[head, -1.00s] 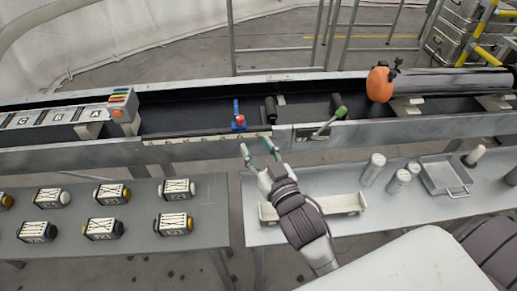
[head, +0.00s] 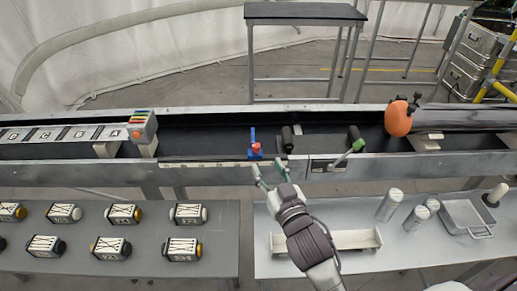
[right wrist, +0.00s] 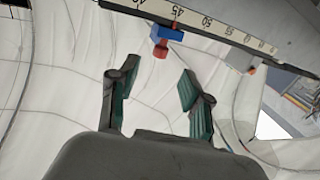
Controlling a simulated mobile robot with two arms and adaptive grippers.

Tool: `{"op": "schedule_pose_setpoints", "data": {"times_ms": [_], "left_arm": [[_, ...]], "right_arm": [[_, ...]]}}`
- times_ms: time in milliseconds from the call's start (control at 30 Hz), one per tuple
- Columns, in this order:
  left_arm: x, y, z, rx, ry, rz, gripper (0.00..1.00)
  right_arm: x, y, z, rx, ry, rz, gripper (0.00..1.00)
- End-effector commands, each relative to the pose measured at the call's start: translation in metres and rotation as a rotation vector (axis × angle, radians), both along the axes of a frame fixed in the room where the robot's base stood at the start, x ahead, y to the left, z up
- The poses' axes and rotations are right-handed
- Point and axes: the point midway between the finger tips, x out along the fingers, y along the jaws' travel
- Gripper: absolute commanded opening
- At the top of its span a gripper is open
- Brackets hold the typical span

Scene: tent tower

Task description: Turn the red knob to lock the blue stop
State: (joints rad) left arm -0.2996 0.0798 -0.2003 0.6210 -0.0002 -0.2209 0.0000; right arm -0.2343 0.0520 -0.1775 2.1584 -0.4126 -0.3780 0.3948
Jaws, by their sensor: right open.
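The blue stop (head: 253,137) stands upright at the near rail of the trough, above the rail's scale. The red knob (head: 256,147) sits on its near side. In the right wrist view the blue stop (right wrist: 167,33) and red knob (right wrist: 160,51) show beyond the fingertips, beside the scale near the 45 mark. My right gripper (head: 268,175) is open and empty, just in front of the near rail and below the knob. In the right wrist view its fingers (right wrist: 155,85) are spread apart, with a gap to the knob. My left gripper is not in view.
A green-tipped lever (head: 358,145) and dark rollers (head: 287,138) stand right of the stop. An orange round thing (head: 398,118) is farther right. The near tables hold striped blocks (head: 110,248), a pale tray (head: 350,239) and metal cylinders (head: 390,205).

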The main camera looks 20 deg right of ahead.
Motion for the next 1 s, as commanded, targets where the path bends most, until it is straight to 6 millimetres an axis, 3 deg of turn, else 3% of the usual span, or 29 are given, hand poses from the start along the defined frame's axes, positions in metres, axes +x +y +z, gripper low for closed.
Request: {"op": "schedule_pose_setpoints", "data": {"times_ms": [200,400,800,1000], "left_arm": [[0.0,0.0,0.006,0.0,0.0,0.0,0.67],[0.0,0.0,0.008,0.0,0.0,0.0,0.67],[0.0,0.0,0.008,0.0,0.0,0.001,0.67],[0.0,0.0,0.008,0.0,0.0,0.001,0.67]], "right_arm": [[0.046,0.002,0.001,-0.001,-0.001,0.0,0.49],[0.07,0.003,0.0,0.0,0.0,0.001,0.49],[0.077,0.003,0.0,0.0,0.0,0.001,0.49],[0.077,0.003,0.0,0.001,0.0,0.0,0.15]]}}
